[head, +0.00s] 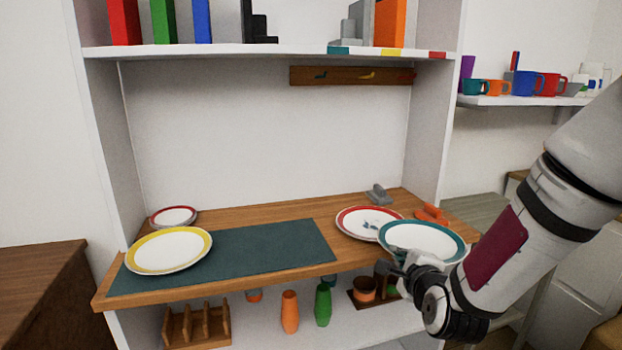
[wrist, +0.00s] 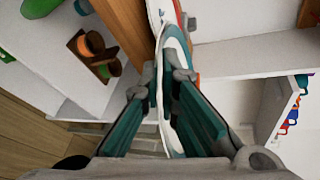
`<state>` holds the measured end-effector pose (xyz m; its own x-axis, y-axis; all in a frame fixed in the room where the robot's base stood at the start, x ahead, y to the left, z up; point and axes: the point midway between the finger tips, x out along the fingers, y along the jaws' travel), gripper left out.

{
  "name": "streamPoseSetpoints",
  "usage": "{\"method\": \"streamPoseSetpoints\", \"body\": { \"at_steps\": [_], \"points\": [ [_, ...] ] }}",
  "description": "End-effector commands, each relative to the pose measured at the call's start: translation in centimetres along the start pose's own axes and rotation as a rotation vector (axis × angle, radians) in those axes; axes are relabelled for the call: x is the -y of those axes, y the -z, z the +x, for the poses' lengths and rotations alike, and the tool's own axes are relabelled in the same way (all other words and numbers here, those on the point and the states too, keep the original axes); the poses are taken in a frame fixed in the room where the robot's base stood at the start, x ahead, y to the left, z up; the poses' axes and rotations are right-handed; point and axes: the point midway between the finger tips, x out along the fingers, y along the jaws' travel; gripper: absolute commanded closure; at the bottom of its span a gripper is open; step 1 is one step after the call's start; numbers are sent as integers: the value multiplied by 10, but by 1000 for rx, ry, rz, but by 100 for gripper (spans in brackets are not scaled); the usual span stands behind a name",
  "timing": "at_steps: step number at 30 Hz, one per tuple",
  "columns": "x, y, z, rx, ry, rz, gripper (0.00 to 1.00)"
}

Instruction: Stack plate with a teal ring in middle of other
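The plate with a teal ring (head: 422,240) is at the right end of the wooden counter, its near rim over the front edge. My gripper (head: 398,268) is at its near left rim. In the wrist view the teal-ringed plate (wrist: 172,110) shows edge-on between the fingers of my gripper (wrist: 168,76), which appear closed on its rim. A red-ringed plate (head: 358,223) lies just behind and left, partly hidden by the teal-ringed one. A yellow-ringed plate (head: 168,250) lies at the left end of the dark green mat (head: 265,252).
A small red-rimmed plate (head: 173,216) sits at the back left. A grey object (head: 377,194) and an orange object (head: 430,212) are at the back right. The mat's middle and right are clear. Vases and a wooden rack (head: 197,326) stand on the shelf below.

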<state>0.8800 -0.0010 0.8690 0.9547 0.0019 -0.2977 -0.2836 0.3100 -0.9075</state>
Motion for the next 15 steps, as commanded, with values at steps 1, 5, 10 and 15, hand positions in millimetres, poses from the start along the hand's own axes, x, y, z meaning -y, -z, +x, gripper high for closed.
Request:
{"method": "streamPoseSetpoints", "body": {
  "at_steps": [1, 5, 10, 15],
  "points": [
    [5, -2, -3, 1, 0, 1, 100],
    [12, -3, -7, 3, -2, 1, 100],
    [21, -6, -15, 7, -3, 0, 100],
    [28, -8, -26, 8, -3, 0, 100]
  ]
}}
